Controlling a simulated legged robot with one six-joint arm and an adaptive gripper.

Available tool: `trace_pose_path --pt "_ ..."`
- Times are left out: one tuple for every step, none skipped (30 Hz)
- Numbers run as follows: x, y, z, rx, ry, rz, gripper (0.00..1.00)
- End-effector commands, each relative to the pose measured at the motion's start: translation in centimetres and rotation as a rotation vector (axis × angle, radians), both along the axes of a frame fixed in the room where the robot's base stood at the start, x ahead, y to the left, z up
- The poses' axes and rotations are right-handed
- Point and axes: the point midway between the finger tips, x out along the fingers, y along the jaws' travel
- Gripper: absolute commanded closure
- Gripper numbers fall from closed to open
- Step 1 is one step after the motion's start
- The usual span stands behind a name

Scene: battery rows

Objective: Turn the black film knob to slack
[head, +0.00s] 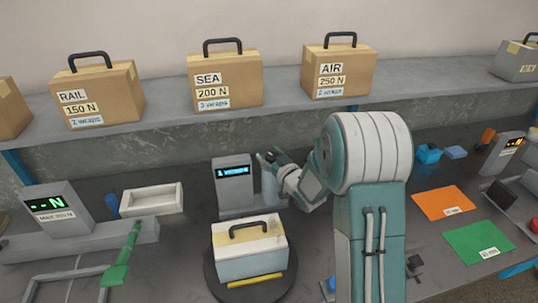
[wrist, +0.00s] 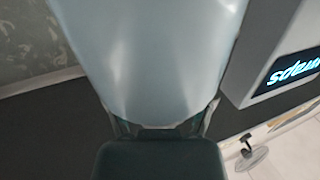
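My gripper (head: 271,160) is at the pale blue film roll (head: 269,186), which stands upright just right of the grey display post. A small dark part shows at the top of the roll by my fingertips; I cannot tell whether it is the black film knob. In the wrist view the pale film roll (wrist: 150,55) fills the middle, close in front of my gripper (wrist: 160,130). The fingers are mostly hidden, so I cannot tell whether they are open or shut, or touch anything. The display post (head: 236,187) reads "1 wraps" and also shows in the wrist view (wrist: 285,60).
A white and tan case (head: 250,262) with a dark handle sits on a dark round turntable (head: 215,285) in front of the post. A white tray (head: 153,200) and a scale display (head: 50,212) are at left. Orange (head: 444,203) and green (head: 478,242) mats lie at right. Labelled boxes stand on the shelf.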

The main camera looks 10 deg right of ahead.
Motion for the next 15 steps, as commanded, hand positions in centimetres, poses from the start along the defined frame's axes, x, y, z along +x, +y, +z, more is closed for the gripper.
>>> trace_pose_path --pt "-0.01 0.0 0.01 0.0 0.0 0.0 0.67" --pt "-0.01 0.0 0.01 0.0 0.0 0.0 0.81" --pt "-0.01 0.0 0.01 0.0 0.0 0.0 0.89" --pt "-0.02 -0.01 0.01 0.0 0.0 0.0 0.89" --pt "-0.02 -0.01 0.01 0.0 0.0 0.0 0.89" --pt "-0.02 -0.01 0.01 0.0 0.0 0.0 0.89" --pt "-0.03 -0.01 0.01 0.0 0.0 0.0 0.89" --pt "-0.03 -0.01 0.01 0.0 0.0 0.001 0.89" --pt "-0.03 -0.02 0.01 0.0 0.0 0.003 0.89" --pt "-0.03 -0.02 0.01 0.0 0.0 0.005 0.89" --pt "-0.04 -0.04 0.01 0.0 0.0 0.009 0.89" --pt "-0.04 -0.03 0.01 0.0 0.0 0.016 0.89" --pt "-0.06 -0.02 0.01 0.0 0.0 0.023 0.89" --pt "-0.06 -0.02 0.01 0.0 0.0 0.031 0.89" --pt "-0.08 0.01 0.0 -0.001 0.001 0.045 0.89"
